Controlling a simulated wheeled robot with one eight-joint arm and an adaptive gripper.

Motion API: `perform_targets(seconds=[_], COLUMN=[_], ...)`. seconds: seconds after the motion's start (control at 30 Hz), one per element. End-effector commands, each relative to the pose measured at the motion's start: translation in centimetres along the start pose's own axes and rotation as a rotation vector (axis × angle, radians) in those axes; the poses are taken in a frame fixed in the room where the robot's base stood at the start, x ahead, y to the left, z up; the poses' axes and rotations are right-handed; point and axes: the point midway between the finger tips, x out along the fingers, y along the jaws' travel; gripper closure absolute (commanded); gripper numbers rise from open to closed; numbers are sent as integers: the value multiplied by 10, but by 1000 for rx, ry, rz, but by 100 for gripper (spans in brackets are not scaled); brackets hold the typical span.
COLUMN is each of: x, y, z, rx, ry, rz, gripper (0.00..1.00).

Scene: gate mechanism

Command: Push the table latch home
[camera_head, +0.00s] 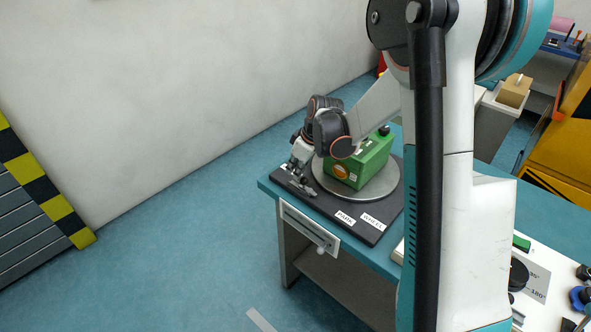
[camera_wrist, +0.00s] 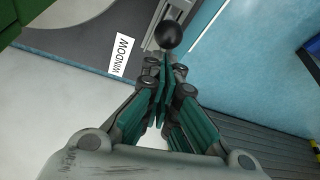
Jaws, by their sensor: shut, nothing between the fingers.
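The table latch shows in the wrist view as a round black knob (camera_wrist: 168,35) on a grey metal slide at the edge of the dark board. My gripper (camera_wrist: 164,62) is shut and empty, with its fingertips close to the knob. I cannot tell whether they touch it. In the head view my gripper (camera_head: 297,172) is at the left corner of the board, low over small grey metal parts. My gripper and arm partly cover the latch there, so its travel cannot be read.
A green box (camera_head: 372,160) stands on a grey turntable (camera_head: 328,187) on the dark board (camera_head: 335,222), right of my gripper. A white label reads WINDOW (camera_wrist: 121,55). A pale panel with a small handle (camera_head: 311,228) is on the table front. Blue floor left of the table is clear.

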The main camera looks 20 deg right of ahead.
Motion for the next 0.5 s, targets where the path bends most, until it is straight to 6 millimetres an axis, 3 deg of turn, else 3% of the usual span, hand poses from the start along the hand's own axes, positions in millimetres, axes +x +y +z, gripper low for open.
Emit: perform_targets(seconds=[0.2, 0.3, 0.5], x=[4, -25, -66], y=[-5, -4, -4], z=[-31, -29, -29], rx=[-1, 4, 3], ry=[0, 0, 1], rz=[-1, 1, 1], gripper=[100, 100, 100])
